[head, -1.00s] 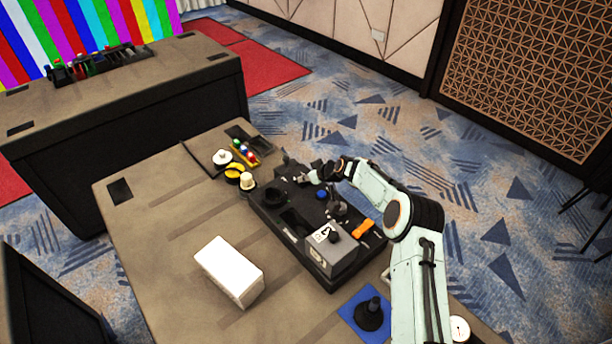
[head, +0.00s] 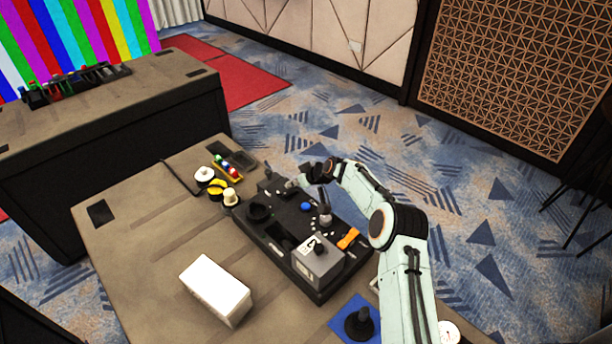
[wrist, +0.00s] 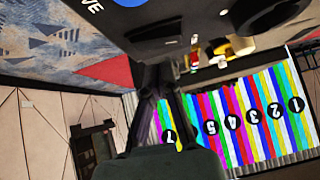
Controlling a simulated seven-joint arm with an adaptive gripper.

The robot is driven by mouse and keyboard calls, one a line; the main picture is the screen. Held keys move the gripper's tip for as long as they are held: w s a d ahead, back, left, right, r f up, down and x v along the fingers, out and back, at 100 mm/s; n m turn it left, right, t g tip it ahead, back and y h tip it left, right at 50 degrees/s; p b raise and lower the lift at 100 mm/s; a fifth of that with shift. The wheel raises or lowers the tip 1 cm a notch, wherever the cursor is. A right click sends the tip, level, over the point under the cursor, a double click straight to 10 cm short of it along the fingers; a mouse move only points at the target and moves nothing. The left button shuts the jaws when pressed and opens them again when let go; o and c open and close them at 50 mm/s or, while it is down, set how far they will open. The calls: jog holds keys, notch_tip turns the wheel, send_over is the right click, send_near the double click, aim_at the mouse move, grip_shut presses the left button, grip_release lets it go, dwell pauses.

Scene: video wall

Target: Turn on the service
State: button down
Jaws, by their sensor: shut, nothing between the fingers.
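A black control panel (head: 292,262) lies on the brown desk. It bears a blue button (head: 306,207), a round black knob (head: 259,212), an upright lever (head: 325,213), an orange part (head: 348,238) and a grey box (head: 318,259) with a black knob. My gripper (head: 308,178) is over the panel's far end, beyond the blue button. In the wrist view its dark fingers (wrist: 160,85) are together and hold nothing. That view shows the panel's edge at the top, with the blue button (wrist: 128,2) and black knob (wrist: 268,14) partly cut off. I cannot tell whether the fingers touch the panel.
A white box (head: 217,288) stands on the desk left of the panel. Small coloured items (head: 228,167) and a yellow piece (head: 217,188) lie near the far edge. A blue mat (head: 345,309) with a black knobbed piece is at the front. The desk's left middle is clear.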

notch_tip(320, 180, up, 2)
jog(key=shift+w+d+r, duration=0.1)
jog(key=shift+w+d, duration=0.05)
jog(key=v, duration=1)
jog(key=shift+w+d, duration=0.2)
jog(key=shift+d, duration=0.05)
jog(key=shift+m+g+y, duration=0.3)
jog(key=x, duration=0.6)
jog(key=s+a+x, duration=0.1)
jog(key=x, duration=0.2)
jog(key=shift+w+a, duration=0.1)
jog(key=shift+a, duration=0.05)
jog(key=f, duration=0.3)
jog(key=shift+a+f, duration=0.2)
jog(key=shift+a, duration=0.15)
jog(key=shift+f, duration=0.5)
